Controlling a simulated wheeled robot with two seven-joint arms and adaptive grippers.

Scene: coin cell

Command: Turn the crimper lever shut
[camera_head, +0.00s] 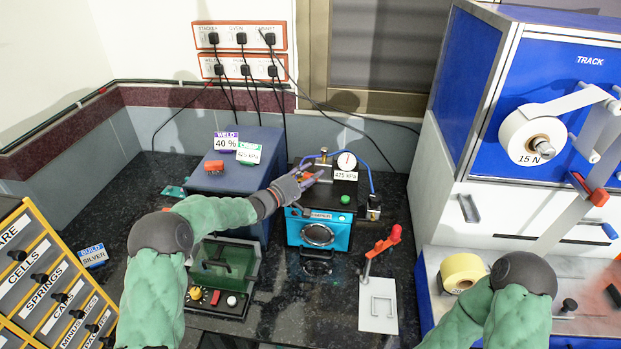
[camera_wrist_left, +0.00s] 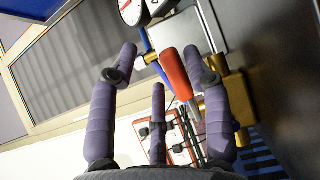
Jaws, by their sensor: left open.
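The crimper is the bright blue unit (camera_head: 319,232) with a black top and a round window, standing at the middle of the bench. A round gauge (camera_head: 346,161) sits on its top, above a 425 kPa tag. In the left wrist view, a red lever handle (camera_wrist_left: 174,74) stands near brass fittings (camera_wrist_left: 218,105), between the spread fingers. My left gripper (camera_head: 312,176) reaches over the crimper's top from the left; it also shows in the left wrist view (camera_wrist_left: 158,75). It is open, and I cannot tell whether a finger touches the handle. My right gripper is out of view.
A dark blue box (camera_head: 240,185) stands left of the crimper, behind a green open tray unit (camera_head: 224,275). A white plate with a red-handled lever (camera_head: 378,305) is front right. Blue tubing and cables run behind. A tall blue and white machine (camera_head: 480,150) fills the right.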

